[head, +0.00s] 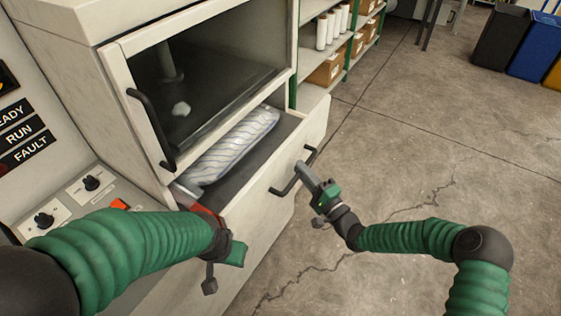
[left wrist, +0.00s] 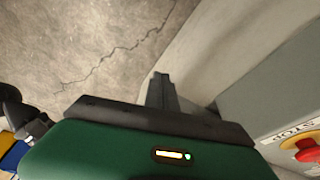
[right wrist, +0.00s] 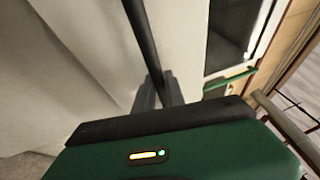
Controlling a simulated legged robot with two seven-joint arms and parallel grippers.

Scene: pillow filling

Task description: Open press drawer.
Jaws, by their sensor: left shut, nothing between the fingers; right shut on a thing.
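The press drawer (head: 262,190) stands partly pulled out below the press chamber. A striped pillow (head: 235,143) lies inside it. The dark bar handle (head: 284,189) is on the drawer front. My right gripper (head: 303,172) is shut on this handle; in the right wrist view the handle (right wrist: 143,35) runs up from between the fingers (right wrist: 157,88). My left gripper is shut and empty; its fingers show in the left wrist view (left wrist: 161,90). In the head view my left arm partly hides it near the drawer's left end.
The press window door (head: 205,75) with its black handle (head: 150,130) is closed above the drawer. A control panel with knobs (head: 91,183) is at left; a red stop button (left wrist: 307,150) shows in the left wrist view. Shelves (head: 318,97) stand behind.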

